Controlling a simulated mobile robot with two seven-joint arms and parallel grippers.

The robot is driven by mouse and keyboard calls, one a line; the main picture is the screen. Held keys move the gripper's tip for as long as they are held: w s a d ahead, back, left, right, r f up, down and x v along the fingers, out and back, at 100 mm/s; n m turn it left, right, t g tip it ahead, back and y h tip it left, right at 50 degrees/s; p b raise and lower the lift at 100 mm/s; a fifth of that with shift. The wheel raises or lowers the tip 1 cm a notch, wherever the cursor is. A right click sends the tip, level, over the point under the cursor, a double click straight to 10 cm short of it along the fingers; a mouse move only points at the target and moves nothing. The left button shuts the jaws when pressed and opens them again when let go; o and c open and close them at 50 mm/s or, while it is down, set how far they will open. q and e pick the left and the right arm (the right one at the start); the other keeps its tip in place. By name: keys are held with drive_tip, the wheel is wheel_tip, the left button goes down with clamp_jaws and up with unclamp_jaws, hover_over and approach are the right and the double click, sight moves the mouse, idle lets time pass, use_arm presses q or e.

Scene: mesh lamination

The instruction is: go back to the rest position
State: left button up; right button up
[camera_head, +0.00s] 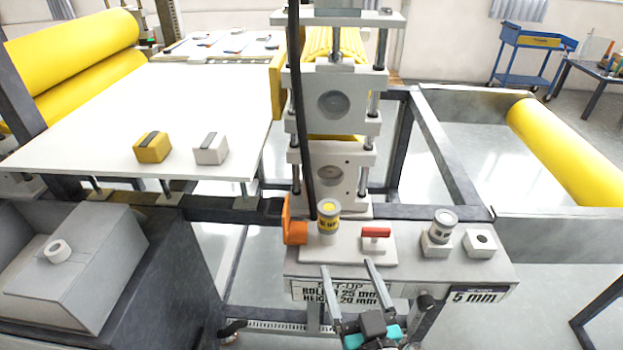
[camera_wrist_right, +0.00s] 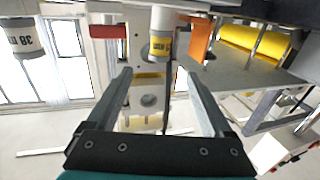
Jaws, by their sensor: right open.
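My right gripper (camera_head: 348,270) is open and empty, in front of the machine's control ledge at the bottom centre of the head view. Its two fingers stand apart with nothing between them; they also show in the right wrist view (camera_wrist_right: 158,95). Ahead of it on a light plate (camera_head: 345,253) are a yellow-banded cylinder (camera_head: 328,217) beside an orange bracket (camera_head: 293,222), and a red handle (camera_head: 376,233). The yellow-banded cylinder also shows in the right wrist view (camera_wrist_right: 162,35). My left gripper is not in view.
A grey-banded cylinder (camera_head: 442,226) stands in a block to the right, next to an empty-looking block (camera_head: 480,242). A white table (camera_head: 100,115) holds a yellow block (camera_head: 152,148) and a white block (camera_head: 211,149). The roller column (camera_head: 333,125) rises behind the ledge.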

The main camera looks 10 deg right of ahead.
drive_tip(key=s+a+f+n+g+y, duration=0.1)
drive_tip(key=s+f+g, duration=0.2)
drive_tip(key=f, duration=0.6)
drive_tip(key=s+a+f+g, duration=0.1)
drive_tip(key=s+f+g, duration=0.15)
drive_tip(key=f, duration=0.75)
drive_tip(key=s+a+f+n+g+y, duration=0.1)
drive_tip(key=s+a+f+g, duration=0.15)
drive_tip(key=f, duration=0.65)
drive_tip(key=s+d+f+g, duration=0.4)
drive_tip(key=s+f, duration=0.4)
drive_tip(key=s, duration=0.4)
drive_tip(key=s+d+f+g+h, duration=0.1)
drive_tip(key=s+d+f+g, duration=0.4)
drive_tip(key=s, duration=0.6)
wheel_tip(320, 180, down, 3)
drive_tip(key=shift+s+r+n+h, duration=0.1)
drive_tip(key=shift+s+n+h, duration=0.2)
drive_tip(key=shift+s, duration=0.1)
drive_tip(key=shift+d, duration=0.1)
